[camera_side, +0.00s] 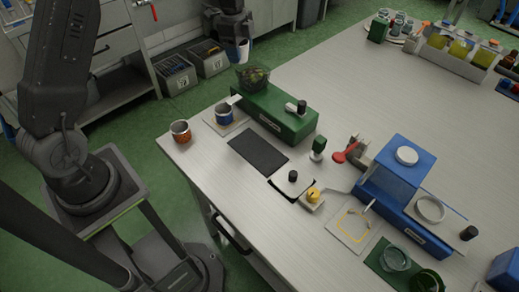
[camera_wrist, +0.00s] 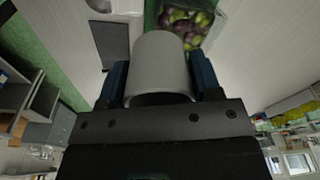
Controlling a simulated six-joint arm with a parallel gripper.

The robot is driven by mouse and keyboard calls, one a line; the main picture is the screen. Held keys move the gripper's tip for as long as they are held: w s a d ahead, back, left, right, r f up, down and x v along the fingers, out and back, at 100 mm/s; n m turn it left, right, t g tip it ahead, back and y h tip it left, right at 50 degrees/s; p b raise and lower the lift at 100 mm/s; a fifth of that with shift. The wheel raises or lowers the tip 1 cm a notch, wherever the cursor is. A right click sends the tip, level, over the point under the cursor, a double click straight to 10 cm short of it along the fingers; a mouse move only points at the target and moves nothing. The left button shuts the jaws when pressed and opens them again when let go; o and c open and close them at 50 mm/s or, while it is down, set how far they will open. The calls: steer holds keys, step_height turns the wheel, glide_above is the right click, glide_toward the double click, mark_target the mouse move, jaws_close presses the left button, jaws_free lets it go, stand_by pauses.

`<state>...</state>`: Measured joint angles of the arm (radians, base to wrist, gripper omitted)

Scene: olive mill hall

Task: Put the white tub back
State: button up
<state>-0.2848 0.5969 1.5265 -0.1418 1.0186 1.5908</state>
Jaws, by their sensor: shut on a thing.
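My gripper (camera_wrist: 160,78) is shut on the white tub (camera_wrist: 160,55), with a blue finger on each side of it in the wrist view. In the side view the gripper (camera_side: 240,42) and the tub (camera_side: 236,54) are at the top, past the table's far left edge and apart from the tabletop. The tub's inside cannot be seen. A pale mat with a yellow square outline (camera_side: 352,223) lies on the table in front of the blue machine, with nothing large on it.
A green machine (camera_side: 277,112) with a bowl of olives (camera_side: 252,77) stands near the tub. A blue machine (camera_side: 397,172) stands right. The table's middle back is clear.

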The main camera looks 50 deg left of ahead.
steer(key=s+d+m+g, duration=0.1)
steer(key=s+d+m, duration=0.25)
steer(key=s, duration=0.25)
steer(key=s+d+m, duration=0.3)
steer(key=s+m, duration=0.2)
steer(key=s, duration=0.1)
glide_above(261, 153)
steer(key=f, duration=1.3)
steer(key=shift+w+a, duration=0.1)
steer(key=shift+a, duration=0.3)
steer(key=shift+f, duration=1.95)
steer(key=shift+f, duration=0.15)
steer(key=o, duration=1)
